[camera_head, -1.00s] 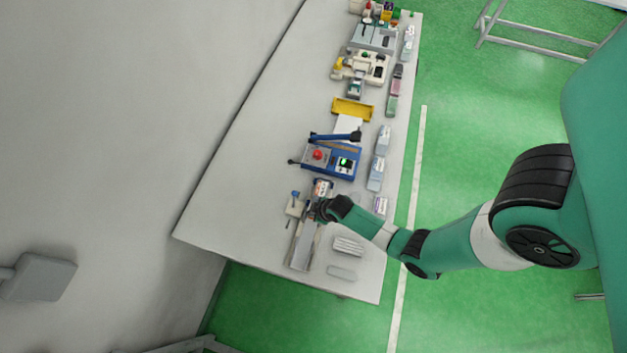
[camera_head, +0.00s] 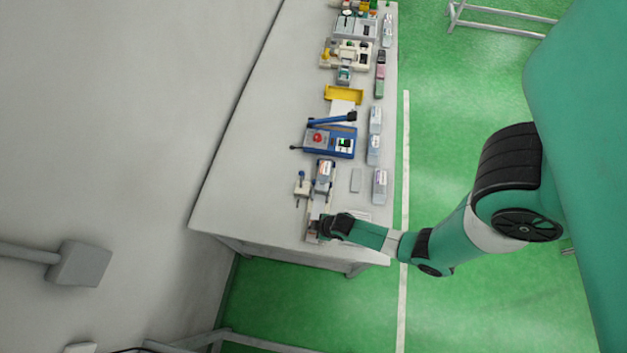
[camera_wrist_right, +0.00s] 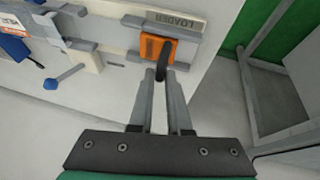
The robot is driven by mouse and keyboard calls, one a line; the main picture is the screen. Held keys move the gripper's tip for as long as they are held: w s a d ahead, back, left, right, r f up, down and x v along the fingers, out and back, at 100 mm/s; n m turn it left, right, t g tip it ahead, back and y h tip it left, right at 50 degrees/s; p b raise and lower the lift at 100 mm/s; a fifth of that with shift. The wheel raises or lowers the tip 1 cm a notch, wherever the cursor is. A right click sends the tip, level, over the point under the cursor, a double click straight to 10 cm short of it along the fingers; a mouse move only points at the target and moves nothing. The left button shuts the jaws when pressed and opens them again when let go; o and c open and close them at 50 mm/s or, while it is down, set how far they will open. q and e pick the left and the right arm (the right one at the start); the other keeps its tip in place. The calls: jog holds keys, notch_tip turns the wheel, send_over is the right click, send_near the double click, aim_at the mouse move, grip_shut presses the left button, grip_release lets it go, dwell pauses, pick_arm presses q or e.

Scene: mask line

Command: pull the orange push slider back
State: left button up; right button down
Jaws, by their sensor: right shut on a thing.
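The orange push slider (camera_wrist_right: 157,50) sits in the grey rail of the loader (camera_wrist_right: 110,12), near the rail's right end in the right wrist view, beside the "LOADER" label. A black handle (camera_wrist_right: 160,66) stands up from the slider. My right gripper (camera_wrist_right: 162,74) is shut on this handle. In the head view my right gripper (camera_head: 326,228) is at the loader's lower end, by the table's near edge, and it hides the slider. My left gripper is not in view.
A labelled pack (camera_head: 324,174) lies at the loader's upper end. A blue-knobbed part (camera_head: 301,183) stands left of the rail. A blue machine with a red button (camera_head: 330,140) is beyond. Pale packs (camera_head: 380,185) line the right edge. The table's left side is clear.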

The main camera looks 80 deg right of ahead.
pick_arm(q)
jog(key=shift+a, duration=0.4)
pick_arm(e)
jog(key=shift+a, duration=0.25)
jog(key=c, duration=1.3)
grip_release()
jog(key=o, duration=0.4)
jog(key=shift+a, duration=0.15)
jog(key=shift+o, duration=0.2)
pick_arm(q)
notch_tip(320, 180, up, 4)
jog(key=p, duration=0.3)
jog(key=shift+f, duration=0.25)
pick_arm(e)
jog(key=v, duration=1.1)
jog(key=shift+s+r, duration=0.15)
jog(key=shift+r, duration=0.1)
